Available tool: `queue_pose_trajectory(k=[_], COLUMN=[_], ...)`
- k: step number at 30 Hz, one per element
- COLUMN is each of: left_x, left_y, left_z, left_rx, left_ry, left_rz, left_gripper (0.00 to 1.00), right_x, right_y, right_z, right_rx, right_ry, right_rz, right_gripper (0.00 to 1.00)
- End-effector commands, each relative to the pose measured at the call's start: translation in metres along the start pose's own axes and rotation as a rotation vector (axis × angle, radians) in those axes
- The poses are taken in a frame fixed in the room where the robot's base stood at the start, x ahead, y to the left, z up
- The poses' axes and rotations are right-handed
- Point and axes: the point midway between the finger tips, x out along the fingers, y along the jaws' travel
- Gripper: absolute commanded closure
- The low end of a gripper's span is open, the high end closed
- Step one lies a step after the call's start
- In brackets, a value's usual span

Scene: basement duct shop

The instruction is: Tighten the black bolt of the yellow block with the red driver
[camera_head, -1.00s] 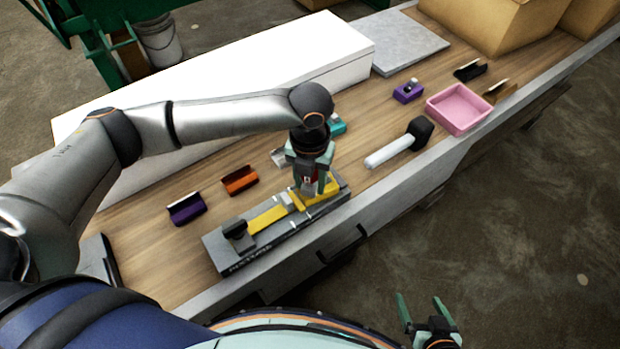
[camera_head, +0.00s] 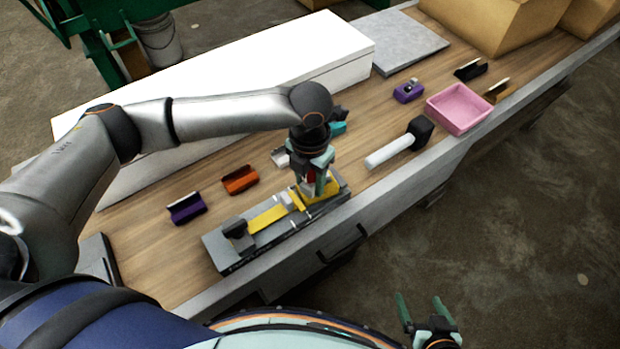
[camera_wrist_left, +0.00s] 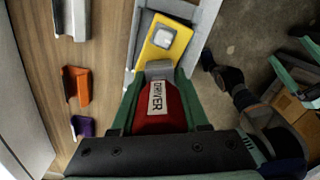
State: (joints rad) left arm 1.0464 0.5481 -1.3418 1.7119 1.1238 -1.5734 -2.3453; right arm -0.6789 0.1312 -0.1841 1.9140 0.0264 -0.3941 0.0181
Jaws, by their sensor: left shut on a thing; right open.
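The red driver (camera_wrist_left: 158,108), with a white "DRIVER" label, is held in my left gripper (camera_wrist_left: 157,88), which is shut on it. In the head view, my left gripper (camera_head: 312,182) points down over the right end of the yellow block (camera_head: 320,194). The driver's red handle (camera_head: 308,180) shows between the fingers. In the left wrist view, the yellow block (camera_wrist_left: 166,40) lies just beyond the driver and carries a pale square piece. I cannot make out the black bolt or whether the driver touches it. My right gripper (camera_head: 422,308) is open and empty, off the bench.
Orange (camera_head: 240,180) and purple (camera_head: 186,209) holders, a white-handled mallet (camera_head: 388,153) and a pink tray (camera_head: 459,108) stand around on the wooden bench.

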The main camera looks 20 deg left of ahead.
Motion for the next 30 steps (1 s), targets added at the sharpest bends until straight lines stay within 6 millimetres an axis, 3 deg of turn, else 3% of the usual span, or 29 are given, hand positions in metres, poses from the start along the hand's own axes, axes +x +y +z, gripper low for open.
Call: queue_pose_trajectory(k=[8, 19, 30], left_x=[0.0000, 0.0000, -0.0002], left_y=[0.0000, 0.0000, 0.0003], left_z=[0.0001, 0.0001, 0.0001], left_rx=[0.256, 0.298, 0.582], left_ry=[-0.001, -0.001, 0.000], left_rz=[-0.001, -0.001, -0.001], left_gripper=[1.00, 1.00, 1.00], right_x=[0.0000, 0.0000, -0.0001], right_y=[0.0000, 0.0000, 0.0000], right_z=[0.0000, 0.0000, 0.0000], right_rx=[0.000, 0.000, 0.000], right_ry=[0.000, 0.000, 0.000], right_rz=[0.000, 0.000, 0.000], right_gripper=[0.08, 0.08, 0.08])
